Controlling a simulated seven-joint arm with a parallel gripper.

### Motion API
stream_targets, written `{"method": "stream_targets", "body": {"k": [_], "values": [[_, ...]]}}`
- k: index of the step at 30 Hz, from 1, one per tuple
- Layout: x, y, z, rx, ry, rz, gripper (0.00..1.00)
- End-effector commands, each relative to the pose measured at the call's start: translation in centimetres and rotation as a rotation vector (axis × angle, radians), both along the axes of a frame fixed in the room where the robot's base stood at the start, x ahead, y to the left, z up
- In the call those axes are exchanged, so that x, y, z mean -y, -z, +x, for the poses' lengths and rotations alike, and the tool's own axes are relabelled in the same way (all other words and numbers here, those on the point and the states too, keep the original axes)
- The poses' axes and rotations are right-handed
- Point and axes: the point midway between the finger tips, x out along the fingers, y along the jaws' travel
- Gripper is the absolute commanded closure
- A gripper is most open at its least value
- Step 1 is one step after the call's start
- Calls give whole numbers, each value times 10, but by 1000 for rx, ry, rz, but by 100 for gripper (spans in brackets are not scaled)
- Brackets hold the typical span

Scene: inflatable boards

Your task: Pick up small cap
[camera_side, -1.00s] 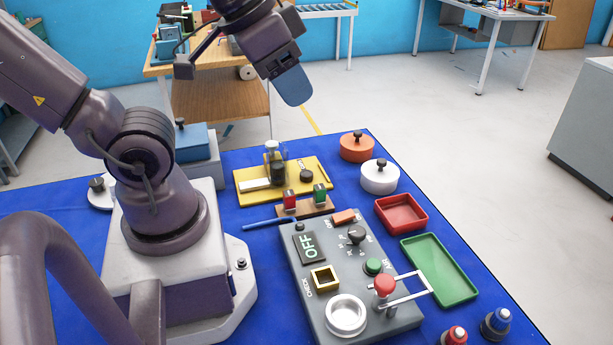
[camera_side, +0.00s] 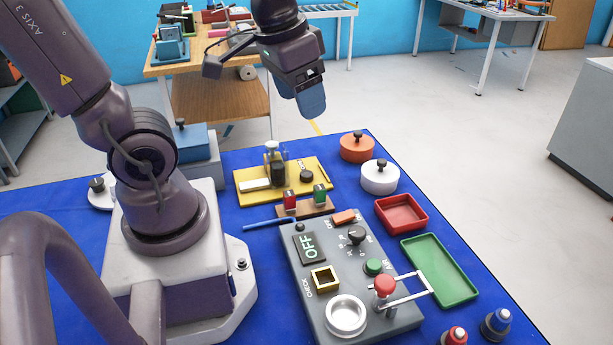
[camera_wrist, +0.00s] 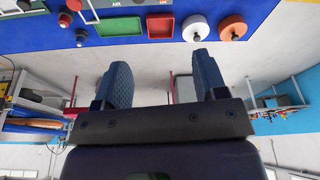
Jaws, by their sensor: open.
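A small dark round cap (camera_side: 306,176) lies on the yellow board (camera_side: 262,199), right of a dark bottle-like item (camera_side: 276,170); I cannot tell for sure that it is the task's small cap. Two larger round lids with black knobs, one orange (camera_side: 356,148) and one white (camera_side: 380,178), stand to its right. My gripper (camera_side: 311,103) is in the air above and behind the yellow board, apart from everything. In the wrist view my gripper (camera_wrist: 158,75) shows two blue fingers spread with nothing between them. The dark cap is not visible in the wrist view.
A grey control box (camera_side: 345,270) with knobs and a lever stands in front. A red tray (camera_side: 401,214) and a green tray (camera_side: 440,270) lie to its right. A red and green block pair sits on a brown stand (camera_side: 305,207). Bare blue tabletop (camera_wrist: 262,8) shows beside the orange lid.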

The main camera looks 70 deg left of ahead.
Motion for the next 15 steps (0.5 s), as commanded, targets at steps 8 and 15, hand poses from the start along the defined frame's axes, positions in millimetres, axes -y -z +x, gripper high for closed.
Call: {"method": "stream_targets", "body": {"k": [8, 15], "values": [[-74, 58, 42, -238, -144, -47, 34], [-144, 130, 61, -382, -183, -99, 34]]}}
